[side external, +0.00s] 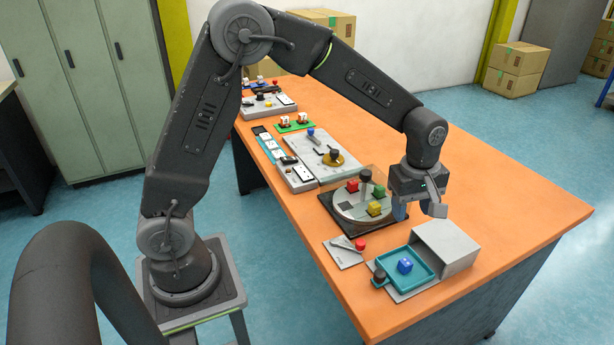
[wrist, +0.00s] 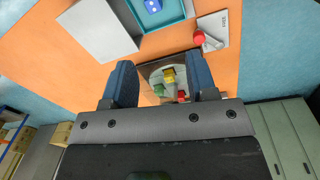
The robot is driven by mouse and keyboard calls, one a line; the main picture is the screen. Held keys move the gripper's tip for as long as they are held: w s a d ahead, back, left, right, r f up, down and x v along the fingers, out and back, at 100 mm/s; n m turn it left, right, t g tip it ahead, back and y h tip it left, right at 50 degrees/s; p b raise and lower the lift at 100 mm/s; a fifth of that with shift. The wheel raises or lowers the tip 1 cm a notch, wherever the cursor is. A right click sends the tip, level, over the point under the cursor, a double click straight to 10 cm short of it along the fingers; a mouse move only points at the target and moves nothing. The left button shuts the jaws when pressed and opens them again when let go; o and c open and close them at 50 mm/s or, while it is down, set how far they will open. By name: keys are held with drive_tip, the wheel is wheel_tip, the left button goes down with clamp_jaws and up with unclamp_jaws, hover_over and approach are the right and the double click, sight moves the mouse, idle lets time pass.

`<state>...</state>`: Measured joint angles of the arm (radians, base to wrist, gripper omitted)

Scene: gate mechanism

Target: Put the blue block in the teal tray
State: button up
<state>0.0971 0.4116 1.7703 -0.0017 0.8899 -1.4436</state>
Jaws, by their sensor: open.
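The blue block (side external: 404,266) rests inside the teal tray (side external: 424,281) near the front right of the orange table. The block has white dots on its faces. In the wrist view, the blue block (wrist: 153,5) lies in the teal tray (wrist: 178,18) at the top of the picture. My gripper (side external: 420,211) is above the table behind the tray, beside the turntable, and apart from the block. In the wrist view, my gripper (wrist: 162,85) has its two blue fingers spread wide, with nothing held between them.
A grey box-like cover (side external: 446,249) stands right behind the tray. A round turntable (side external: 361,203) with red, green and yellow blocks and a post is left of my gripper. A lever plate with a red knob (side external: 360,245) sits left of the tray. The table's right side is clear.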

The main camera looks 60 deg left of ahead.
drive_tip(key=s+a+r+m+t, duration=0.25)
drive_tip(key=s+r+m, duration=0.45)
drive_tip(key=s+r, duration=0.4)
drive_tip(key=s+a+r+m+t, duration=0.1)
drive_tip(key=s+m+t, duration=0.1)
drive_tip(key=s+m, duration=0.6)
drive_tip(key=s, duration=0.4)
drive_tip(key=shift+s+a, duration=0.25)
drive_tip(key=shift+a, duration=0.15)
drive_tip(key=shift+r, duration=0.1)
